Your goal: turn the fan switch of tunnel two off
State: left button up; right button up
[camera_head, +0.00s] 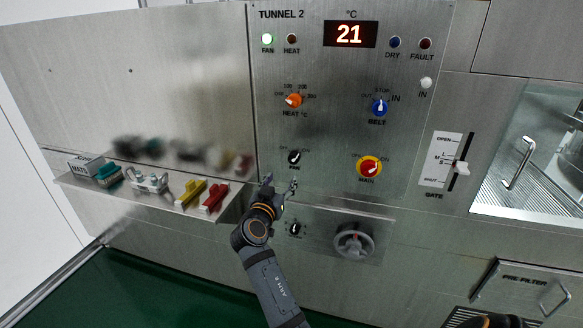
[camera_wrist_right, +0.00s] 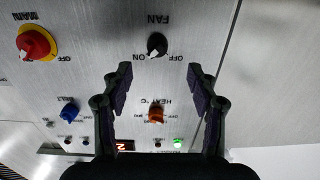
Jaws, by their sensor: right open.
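The tunnel two fan switch is a small black knob (camera_head: 294,158) on the steel control panel, below the orange heat knob. It also shows upside down in the right wrist view (camera_wrist_right: 157,45), its white pointer on the ON side. The green fan lamp (camera_head: 267,40) is lit. My right gripper (camera_head: 281,184) is just below the fan switch in the head view. In the right wrist view its fingers (camera_wrist_right: 160,76) are spread with nothing between them, and the knob shows beyond the fingertips. My left gripper is not in view.
The red and yellow main switch (camera_head: 369,167) and blue belt knob (camera_head: 380,107) are to the right. The orange heat knob (camera_head: 293,101) is above. Another black knob (camera_head: 295,229) and a handwheel (camera_head: 353,242) are below. A shelf (camera_head: 225,205) with several items is at left.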

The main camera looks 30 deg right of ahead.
aim_at(292, 162)
jog(key=p+x, duration=0.1)
jog(key=x, duration=0.2)
jog(key=p+x, duration=0.1)
jog(key=x, duration=0.3)
jog(key=r+p+x, duration=0.1)
jog(key=x, duration=0.2)
jog(key=shift+d, duration=0.35)
jog(key=c, duration=1.2)
